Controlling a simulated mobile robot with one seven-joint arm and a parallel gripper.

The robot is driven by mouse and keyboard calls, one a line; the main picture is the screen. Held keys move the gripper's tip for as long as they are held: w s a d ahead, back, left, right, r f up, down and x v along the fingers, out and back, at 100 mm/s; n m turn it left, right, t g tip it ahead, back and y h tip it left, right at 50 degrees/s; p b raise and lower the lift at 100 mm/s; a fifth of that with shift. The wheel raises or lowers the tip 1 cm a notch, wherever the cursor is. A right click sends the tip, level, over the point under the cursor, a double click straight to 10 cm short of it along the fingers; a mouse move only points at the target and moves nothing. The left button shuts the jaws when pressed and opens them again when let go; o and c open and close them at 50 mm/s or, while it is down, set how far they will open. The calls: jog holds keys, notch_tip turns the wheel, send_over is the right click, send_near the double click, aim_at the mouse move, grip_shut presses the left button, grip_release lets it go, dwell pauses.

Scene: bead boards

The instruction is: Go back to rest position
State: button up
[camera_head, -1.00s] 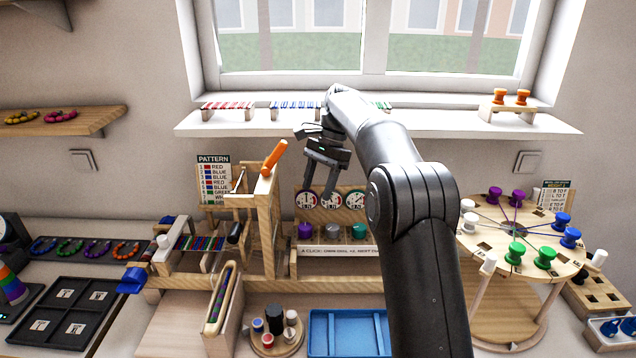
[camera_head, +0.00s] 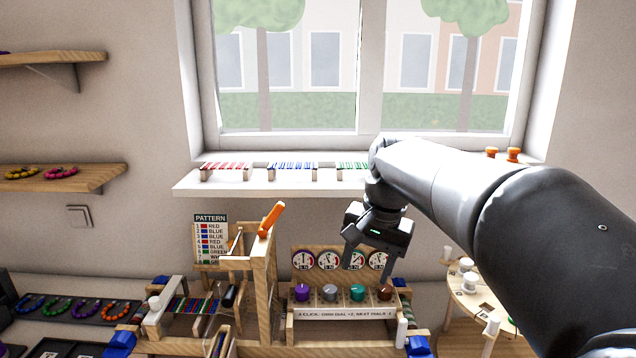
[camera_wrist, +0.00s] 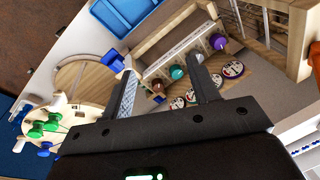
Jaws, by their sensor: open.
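My gripper (camera_head: 371,258) hangs in the middle of the head view, fingers pointing down, in front of the dial board (camera_head: 315,313) and near its right-hand dials. In the wrist view my gripper (camera_wrist: 165,85) shows two fingers spread apart with nothing between them. The dial board has a row of round dials and coloured knobs, among them a purple knob (camera_head: 302,293), a grey knob (camera_head: 329,293) and a teal knob (camera_head: 357,293). My arm covers much of the right side of the head view.
A wooden frame with an orange handle (camera_head: 271,219) stands left of the dial board. A white window sill (camera_head: 230,187) with bead racks runs behind. A round wooden table (camera_head: 468,300) with spools is at the right, partly hidden by my arm.

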jog(key=s+d+f+n+t, duration=0.2)
jog(key=s+d+f, duration=0.1)
jog(key=s, duration=0.6)
jog(key=s+d+f+n+t+h, duration=0.1)
jog(key=s+d+f+n, duration=0.1)
jog(key=s+f, duration=0.4)
jog(key=s+d, duration=0.1)
jog(key=s, duration=0.3)
jog(key=shift+s+n+t+h, duration=0.3)
jog(key=shift+t, duration=0.1)
jog(key=shift+d, duration=0.1)
dwell(3.4)
jog(key=w+r+m+g, duration=0.2)
jog(key=w+r, duration=0.3)
jog(key=w, duration=0.4)
jog(key=m+g, duration=0.4)
send_over(358, 288)
notch_tip(358, 288, down, 4)
notch_tip(358, 288, down, 10)
jog(key=shift+f, duration=0.1)
